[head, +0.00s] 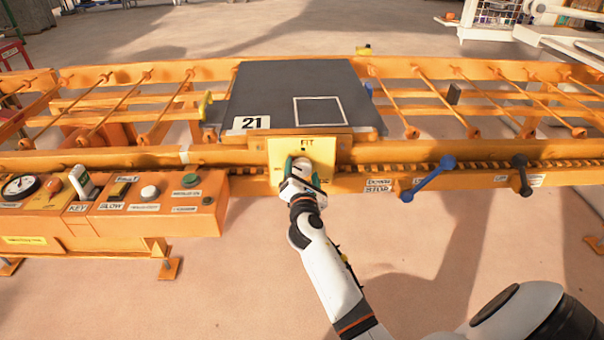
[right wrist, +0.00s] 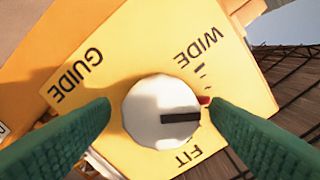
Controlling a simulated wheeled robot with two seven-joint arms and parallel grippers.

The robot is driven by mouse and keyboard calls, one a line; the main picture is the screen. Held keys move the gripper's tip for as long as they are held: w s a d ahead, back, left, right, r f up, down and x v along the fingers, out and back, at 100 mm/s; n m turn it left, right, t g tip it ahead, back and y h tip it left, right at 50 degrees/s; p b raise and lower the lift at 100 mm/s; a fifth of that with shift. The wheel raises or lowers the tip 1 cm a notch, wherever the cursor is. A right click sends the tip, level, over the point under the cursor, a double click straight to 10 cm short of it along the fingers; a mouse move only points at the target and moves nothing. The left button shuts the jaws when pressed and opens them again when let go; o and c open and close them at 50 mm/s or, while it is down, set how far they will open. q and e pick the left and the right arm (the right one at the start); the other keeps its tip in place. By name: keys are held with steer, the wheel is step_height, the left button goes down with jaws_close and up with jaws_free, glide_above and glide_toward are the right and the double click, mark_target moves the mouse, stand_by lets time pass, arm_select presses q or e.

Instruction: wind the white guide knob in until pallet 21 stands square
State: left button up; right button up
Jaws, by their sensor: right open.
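Pallet 21 (head: 275,95) is a dark grey slab with a white "21" label and a white square outline, lying on the orange roller line. I cannot tell for sure whether it stands square to the rails. The white guide knob (right wrist: 140,97) sits on a yellow plate (right wrist: 92,38) marked GUIDE, WIDE and FIT. Its black pointer bar lies toward the right in the wrist view, close to a red mark. My right gripper (head: 300,174) is at the plate; its green fingers stand open on either side of the knob, with small gaps visible. My left gripper is out of view.
An orange control box (head: 110,205) with a gauge, key switch and buttons stands at the left front. A blue lever (head: 428,178) and a black lever (head: 521,175) stick out from the front rail to the right. The floor in front is clear.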

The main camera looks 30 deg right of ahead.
steer(key=shift+w+d, duration=0.15)
steer(key=shift+w, duration=0.05)
steer(key=c, duration=1)
steer(key=m, duration=0.3)
steer(key=shift+b, duration=0.3)
steer(key=o, duration=1)
